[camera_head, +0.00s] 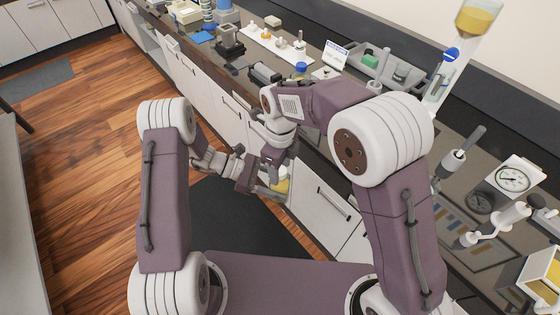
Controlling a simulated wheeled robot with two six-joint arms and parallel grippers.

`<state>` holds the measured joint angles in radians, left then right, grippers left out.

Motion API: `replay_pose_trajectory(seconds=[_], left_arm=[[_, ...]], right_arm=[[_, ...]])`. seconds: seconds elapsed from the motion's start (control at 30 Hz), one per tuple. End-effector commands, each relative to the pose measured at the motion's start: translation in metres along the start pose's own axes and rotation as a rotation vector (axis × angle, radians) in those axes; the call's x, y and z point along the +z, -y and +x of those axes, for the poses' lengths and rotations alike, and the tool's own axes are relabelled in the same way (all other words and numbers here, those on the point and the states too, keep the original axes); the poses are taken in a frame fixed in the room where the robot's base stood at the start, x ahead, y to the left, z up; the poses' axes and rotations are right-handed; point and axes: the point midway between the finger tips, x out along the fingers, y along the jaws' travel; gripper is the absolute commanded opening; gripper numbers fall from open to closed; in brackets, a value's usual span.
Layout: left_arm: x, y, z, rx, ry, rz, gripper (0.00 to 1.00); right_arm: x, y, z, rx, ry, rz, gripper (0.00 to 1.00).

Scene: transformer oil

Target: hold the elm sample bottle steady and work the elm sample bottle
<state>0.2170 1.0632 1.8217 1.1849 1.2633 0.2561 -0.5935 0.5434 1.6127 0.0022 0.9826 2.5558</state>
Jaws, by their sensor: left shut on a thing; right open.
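A small bottle with yellow oil (281,186), which I take for the elm sample bottle, is held in front of the counter's drawers, below the worktop. My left gripper (268,187) reaches in from the left and is shut on it. Most of the bottle is hidden behind the grippers, and no label can be read. My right gripper (271,160) points down from above, close over the bottle's top. It is open; whether it touches the bottle cannot be told.
A blue-capped bottle (300,68) and a white tray with small fittings (275,42) stand on the counter behind. A sign (335,55), a tall oil cylinder (447,75) and a gauge (513,179) are to the right. Open wooden floor (95,120) lies left.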

Motion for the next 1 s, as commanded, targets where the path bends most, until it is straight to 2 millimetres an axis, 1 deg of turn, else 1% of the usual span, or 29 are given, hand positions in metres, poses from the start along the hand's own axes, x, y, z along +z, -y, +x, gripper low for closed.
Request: replay_pose_trajectory(seconds=[0.17, 0.27, 0.3, 0.37, 0.67, 0.73, 0.77, 0.87, 0.9, 0.97, 1.0], left_arm=[[0.0005, -0.0001, -0.0002, 0.0, 0.001, 0.0, 0.0], [0.0005, -0.0001, -0.0001, 0.0, 0.001, 0.0, 0.0], [0.0005, -0.0001, -0.0001, 0.0, 0.001, 0.0, 0.0], [0.0005, -0.0001, -0.0001, 0.0, 0.001, 0.001, 0.0], [0.0005, 0.0001, -0.0001, 0.0, 0.001, 0.001, 0.0], [0.0005, 0.0001, -0.0001, -0.001, 0.001, 0.001, 0.0], [0.0005, 0.0001, -0.0001, -0.001, 0.001, 0.001, 0.0], [0.0005, 0.0002, -0.0001, -0.001, 0.001, 0.001, 0.0], [0.0005, 0.0002, -0.0001, -0.001, 0.001, 0.001, 0.0], [0.0005, 0.0003, -0.0001, -0.001, 0.001, 0.001, 0.0], [0.0005, 0.0003, -0.0001, -0.001, 0.001, 0.001, 0.0]], right_arm=[[0.0, 0.0, 0.0, 0.0, 0.0, 0.0, 0.53], [0.0, 0.0001, -0.0001, 0.0, 0.0, 0.0, 0.28], [0.0, 0.0001, -0.0002, 0.0, 0.0, 0.0, 0.17], [0.0, 0.0001, -0.0002, 0.0, 0.0, 0.0, 0.0], [0.0001, 0.0004, -0.0004, -0.001, 0.001, -0.004, 0.0], [0.0001, 0.0005, -0.0004, -0.001, 0.001, -0.051, 0.0], [0.0001, 0.0005, -0.0005, -0.001, 0.001, -0.095, 0.0], [0.0001, 0.0009, -0.0007, -0.001, 0.0, -0.349, 0.0], [0.0002, 0.001, -0.0008, -0.001, 0.0, -0.482, 0.0], [0.0003, 0.0012, -0.0009, -0.002, 0.0, -0.69, 0.0], [0.0004, 0.0014, -0.001, -0.002, 0.0, -0.829, 0.0]])
